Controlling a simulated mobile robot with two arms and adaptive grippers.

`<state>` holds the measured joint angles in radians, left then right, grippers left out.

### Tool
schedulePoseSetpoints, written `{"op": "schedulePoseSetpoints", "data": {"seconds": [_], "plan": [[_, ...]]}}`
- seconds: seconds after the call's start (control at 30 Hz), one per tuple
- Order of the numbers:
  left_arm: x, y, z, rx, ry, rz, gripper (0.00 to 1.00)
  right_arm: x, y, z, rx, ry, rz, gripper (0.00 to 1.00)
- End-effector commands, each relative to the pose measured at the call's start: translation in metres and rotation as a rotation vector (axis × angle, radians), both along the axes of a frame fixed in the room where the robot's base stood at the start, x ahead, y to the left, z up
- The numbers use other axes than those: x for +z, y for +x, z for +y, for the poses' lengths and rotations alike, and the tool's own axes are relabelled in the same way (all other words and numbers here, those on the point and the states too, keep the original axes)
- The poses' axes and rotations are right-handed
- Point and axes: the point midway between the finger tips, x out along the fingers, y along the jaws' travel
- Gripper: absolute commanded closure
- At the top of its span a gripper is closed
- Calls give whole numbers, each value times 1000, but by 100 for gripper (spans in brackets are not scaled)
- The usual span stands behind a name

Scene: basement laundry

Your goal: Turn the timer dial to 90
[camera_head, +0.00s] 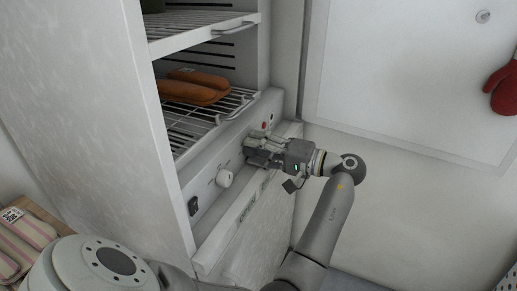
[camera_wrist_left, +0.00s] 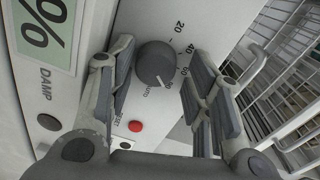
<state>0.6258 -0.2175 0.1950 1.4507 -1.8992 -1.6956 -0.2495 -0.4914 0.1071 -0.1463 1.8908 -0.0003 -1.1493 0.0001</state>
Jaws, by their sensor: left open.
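The timer dial (camera_wrist_left: 152,62) is a dark grey round knob on the white panel, with numbers 20, 40 and 60 around it. Its white pointer mark aims at the lower right in the left wrist view, near a partly covered number beside "AUTO". My left gripper (camera_wrist_left: 160,85) is open, with its fingers on either side of the dial and visible gaps between. In the head view my left gripper (camera_head: 250,152) is at the cabinet's control panel and hides the dial. My right gripper is not in view.
A red reset button (camera_wrist_left: 135,126) is close below the dial. The panel (camera_head: 203,192) also has a white knob (camera_head: 224,178) and a black switch (camera_head: 193,206). Wire shelves (camera_head: 180,128) with orange items (camera_head: 195,92) are above. A red mitt (camera_head: 505,88) hangs at right.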

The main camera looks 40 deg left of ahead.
Motion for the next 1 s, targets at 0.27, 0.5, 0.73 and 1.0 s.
{"op": "schedulePoseSetpoints", "data": {"seconds": [0.27, 0.5, 0.73, 1.0], "plan": [[-8, -1, -2, 2, -15, 10, 46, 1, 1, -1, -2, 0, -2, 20], [-6, 7, -25, -2, -16, 10, 46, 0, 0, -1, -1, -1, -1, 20], [-1, 17, -59, -3, -11, 5, 46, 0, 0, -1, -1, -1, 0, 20], [3, 23, -78, -2, -9, 0, 46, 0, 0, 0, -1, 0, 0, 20]]}}
